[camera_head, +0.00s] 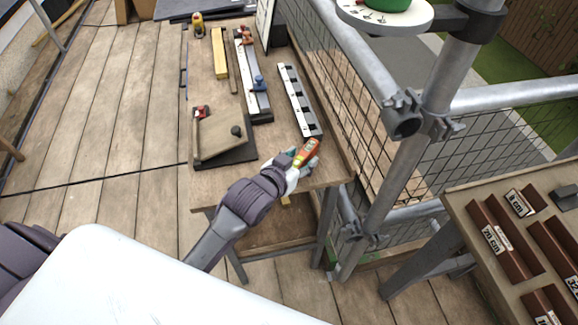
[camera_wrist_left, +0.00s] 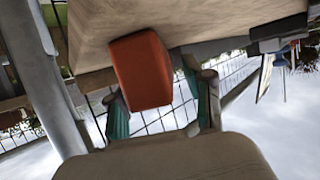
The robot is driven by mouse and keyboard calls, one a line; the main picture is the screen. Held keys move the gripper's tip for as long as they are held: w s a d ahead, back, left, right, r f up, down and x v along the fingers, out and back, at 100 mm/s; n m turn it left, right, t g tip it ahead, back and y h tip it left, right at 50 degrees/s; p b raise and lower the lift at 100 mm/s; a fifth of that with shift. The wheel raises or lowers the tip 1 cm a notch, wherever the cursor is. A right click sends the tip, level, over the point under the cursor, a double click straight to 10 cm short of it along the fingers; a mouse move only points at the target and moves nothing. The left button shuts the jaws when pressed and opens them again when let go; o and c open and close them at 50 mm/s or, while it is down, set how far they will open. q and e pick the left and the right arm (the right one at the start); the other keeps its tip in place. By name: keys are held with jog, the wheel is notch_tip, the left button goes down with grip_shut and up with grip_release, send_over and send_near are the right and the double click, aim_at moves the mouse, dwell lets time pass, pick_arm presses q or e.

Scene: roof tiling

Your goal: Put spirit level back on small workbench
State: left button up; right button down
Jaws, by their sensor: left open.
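The orange and yellow spirit level (camera_head: 308,150) is at the near right corner of the small workbench (camera_head: 265,172), apparently resting on its top. In the left wrist view its orange-red end (camera_wrist_left: 142,70) faces the camera, against the wooden top. My left gripper (camera_head: 301,163) is at the near end of the level. It is open; its teal-padded fingers (camera_wrist_left: 163,100) stand on either side of the orange end, with gaps showing. The far part of the level is hidden in the wrist view. My right gripper is not in view.
A long black and white slotted rack (camera_head: 299,100) lies just beyond the level. Scaffold poles and mesh (camera_head: 355,100) border the right. A table with brown labelled bins (camera_head: 505,240) stands lower right.

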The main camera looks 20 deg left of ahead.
pick_arm(q)
jog(key=v, duration=1.1)
jog(key=shift+s, duration=0.15)
jog(key=s+a+f+g+y, duration=0.2)
jog(key=s+a+f+g, duration=0.1)
jog(key=s+f+g, duration=1.05)
jog(key=s+f+t+p, duration=0.1)
jog(key=s+f, duration=0.1)
jog(key=f, duration=0.9)
jog(key=s+f+t+p, duration=0.1)
jog(key=s+f+t, duration=0.1)
jog(key=f, duration=0.9)
jog(key=s+a+f+g, duration=0.1)
jog(key=s+a+f, duration=0.2)
jog(key=s+f, duration=1.2)
jog(key=shift+s+a+g+y+p, duration=0.15)
jog(key=shift+s+g+y+p, duration=0.2)
jog(key=shift+s+p, duration=0.1)
